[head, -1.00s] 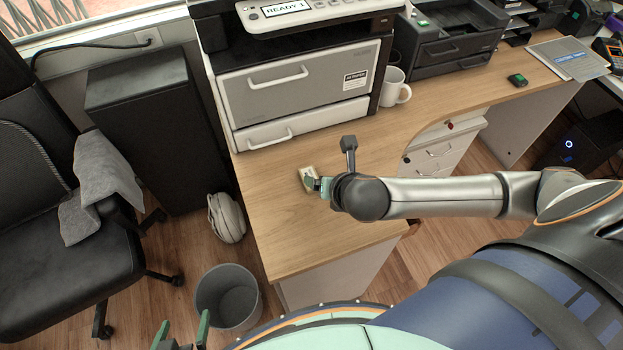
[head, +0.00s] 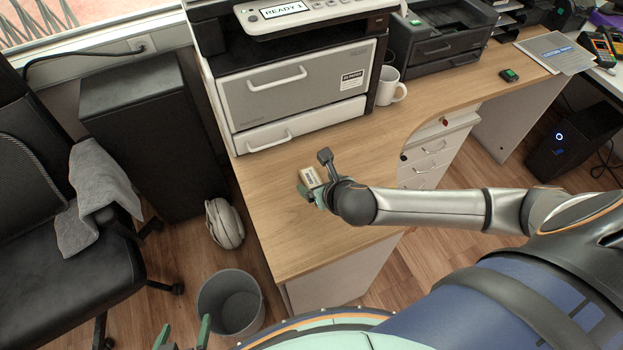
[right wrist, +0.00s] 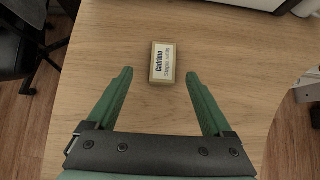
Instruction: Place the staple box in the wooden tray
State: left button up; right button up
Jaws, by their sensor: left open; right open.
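The staple box (right wrist: 163,63) is a small tan box with a white label, lying on the wooden counter. In the head view the box (head: 310,177) is partly covered by my right gripper (head: 312,194). In the right wrist view my right gripper (right wrist: 158,76) is open, with its green fingers on either side of the box's near end and gaps to both sides. I cannot tell its height above the counter. My left gripper (head: 183,335) is open and empty at the bottom left, near the bin. I see no wooden tray in these views.
A printer (head: 295,85) stands at the back of the counter (head: 270,215), with a white mug (head: 391,86) beside it. A grey bin (head: 230,303) is on the floor below the counter's left edge. Bare counter surrounds the box.

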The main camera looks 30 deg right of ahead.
aim_at(313, 180)
jog(key=x, duration=0.5)
jog(key=shift+s+d+f+b, duration=0.1)
jog(key=shift+d+f+b, duration=0.05)
jog(key=shift+d+b, duration=0.2)
grip_shut()
dwell(0.3)
